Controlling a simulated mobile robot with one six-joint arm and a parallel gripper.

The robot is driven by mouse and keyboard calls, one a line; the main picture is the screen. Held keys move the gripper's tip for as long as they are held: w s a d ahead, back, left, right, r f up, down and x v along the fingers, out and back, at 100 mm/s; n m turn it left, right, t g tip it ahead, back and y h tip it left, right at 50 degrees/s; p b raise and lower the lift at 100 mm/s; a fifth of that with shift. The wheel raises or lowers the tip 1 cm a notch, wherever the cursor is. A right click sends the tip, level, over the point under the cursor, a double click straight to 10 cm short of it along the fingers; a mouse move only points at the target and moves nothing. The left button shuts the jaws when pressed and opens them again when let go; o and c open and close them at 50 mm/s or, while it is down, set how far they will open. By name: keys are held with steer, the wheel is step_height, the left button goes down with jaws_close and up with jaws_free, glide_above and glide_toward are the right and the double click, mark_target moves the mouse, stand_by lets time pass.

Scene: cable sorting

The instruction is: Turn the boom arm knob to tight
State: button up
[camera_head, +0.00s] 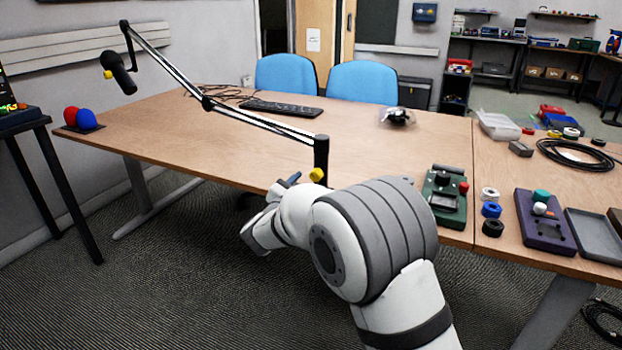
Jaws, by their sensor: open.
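The black boom arm (233,113) is fixed by an upright black post (321,155) near the front edge of the table. It reaches up and left to a hanging black microphone (122,76). A yellow knob (317,174) sits low on the post at the table edge. A second yellow patch (108,74) shows by the microphone. My gripper (280,188) is open at the front table edge, just left of the post's knob and apart from it in the picture. My white and grey arm hides much of it. The knob's tightness cannot be told.
A black keyboard (281,108) and cable (212,95) lie behind the boom. A green device (446,197), tape rolls (491,210) and a purple box (543,220) lie at the right. The table's left middle is clear.

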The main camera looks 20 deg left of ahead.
mark_target(314, 178)
steer(key=s, duration=0.4)
steer(key=shift+a, duration=0.15)
steer(key=w+n+b, duration=0.1)
steer(key=w, duration=0.1)
steer(key=w+n, duration=0.2)
steer(key=w, duration=0.1)
steer(key=w+n+b, duration=0.1)
steer(key=w, duration=0.2)
steer(key=shift+d+n+b, duration=0.3)
steer(key=shift+d+b, duration=0.05)
